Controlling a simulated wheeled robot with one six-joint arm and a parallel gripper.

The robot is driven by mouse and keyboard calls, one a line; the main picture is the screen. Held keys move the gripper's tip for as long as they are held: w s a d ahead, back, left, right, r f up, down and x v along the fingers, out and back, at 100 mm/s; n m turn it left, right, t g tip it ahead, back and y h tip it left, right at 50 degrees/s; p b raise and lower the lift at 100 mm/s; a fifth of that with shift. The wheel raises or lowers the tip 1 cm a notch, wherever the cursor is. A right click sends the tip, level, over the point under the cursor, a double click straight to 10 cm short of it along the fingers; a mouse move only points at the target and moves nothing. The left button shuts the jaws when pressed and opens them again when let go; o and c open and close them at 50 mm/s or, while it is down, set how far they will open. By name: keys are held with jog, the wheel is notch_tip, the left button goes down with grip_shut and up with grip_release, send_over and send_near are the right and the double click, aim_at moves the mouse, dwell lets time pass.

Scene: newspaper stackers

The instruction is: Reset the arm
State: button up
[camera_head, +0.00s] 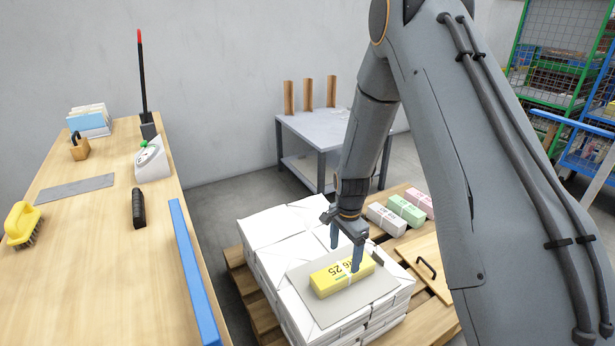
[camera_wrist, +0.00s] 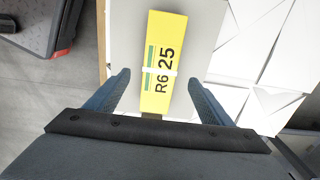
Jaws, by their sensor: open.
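My gripper (camera_head: 346,250) is open above the stack of white bundles. A yellow bundle (camera_head: 335,280) marked "R6 25" lies on a grey sheet (camera_head: 322,312) on top of the stack. In the wrist view the yellow bundle (camera_wrist: 163,62) is seen between and beyond my two spread fingers (camera_wrist: 158,92). Neither finger is seen closed on it; in the head view one fingertip overlaps the bundle, and I cannot tell whether it touches.
The white stack (camera_head: 268,222) stands on a wooden pallet (camera_head: 238,275). White, green and pink bundles (camera_head: 406,210) lie behind it. A wooden workbench (camera_head: 100,250) with several tools is at left. A grey table (camera_head: 312,128) is behind, and green and blue racks (camera_head: 560,75) are at right.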

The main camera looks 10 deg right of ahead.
jog(key=s+a+r+n, duration=0.3)
jog(key=s+r+n, duration=0.15)
jog(key=r, duration=0.45)
jog(key=s+a+r+n, duration=0.35)
jog(key=s+r, duration=0.25)
jog(key=r, duration=0.4)
jog(key=s+a+r+n, duration=0.1)
jog(key=s+r+n, duration=0.35)
jog(key=s, duration=0.45)
jog(key=s+a+r+n, duration=0.1)
jog(key=s+r+n, duration=0.4)
jog(key=s, duration=0.5)
jog(key=d+r+m+p, duration=0.4)
jog(key=d+r+p, duration=0.4)
jog(key=p, duration=0.9)
jog(key=shift+w+d+r, duration=0.25)
jog(key=shift+d+r, duration=0.05)
jog(key=shift+r, duration=0.65)
